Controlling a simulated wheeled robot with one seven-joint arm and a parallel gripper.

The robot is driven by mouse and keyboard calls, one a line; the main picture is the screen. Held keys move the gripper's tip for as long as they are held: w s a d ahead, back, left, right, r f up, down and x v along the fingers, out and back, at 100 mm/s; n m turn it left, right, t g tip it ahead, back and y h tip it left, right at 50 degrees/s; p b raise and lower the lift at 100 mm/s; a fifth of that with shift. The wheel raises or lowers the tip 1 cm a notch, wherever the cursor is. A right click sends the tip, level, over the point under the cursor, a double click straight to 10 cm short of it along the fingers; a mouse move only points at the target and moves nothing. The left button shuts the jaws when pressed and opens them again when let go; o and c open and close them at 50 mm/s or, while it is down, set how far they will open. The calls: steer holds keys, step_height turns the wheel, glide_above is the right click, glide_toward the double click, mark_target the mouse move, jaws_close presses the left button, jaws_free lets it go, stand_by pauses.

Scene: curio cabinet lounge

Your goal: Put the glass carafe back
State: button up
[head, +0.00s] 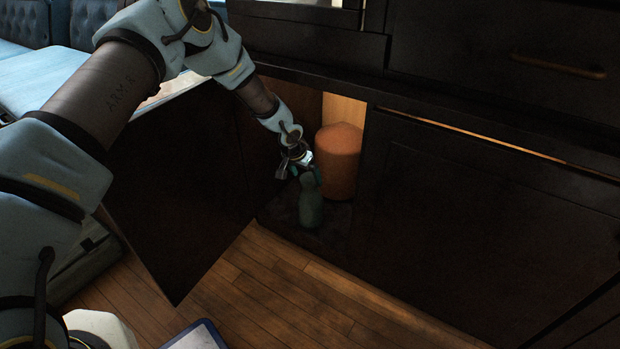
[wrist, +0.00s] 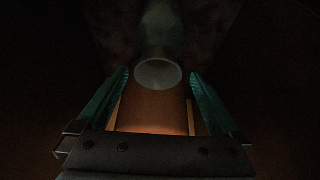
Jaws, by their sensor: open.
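The glass carafe (head: 310,208), a dim greenish bottle shape, stands on the floor of the open low cabinet, near its front edge. My gripper (head: 306,172) is just above it at the carafe's neck, reaching into the cabinet from the upper left. In the wrist view my gripper (wrist: 160,88) has its two teal fingers apart. A pale round rim (wrist: 158,73), probably the carafe's mouth, shows between the fingers, with a faint glassy body beyond it. The view is too dark to tell whether a finger touches the carafe.
An orange-brown rounded cylinder (head: 338,160) stands in the cabinet close behind and right of the carafe. The opened dark door (head: 180,190) hangs to the left. A closed door (head: 480,230) borders the opening on the right. Wooden floor (head: 270,295) lies in front.

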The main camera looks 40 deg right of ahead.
steer(key=shift+v, duration=1.35)
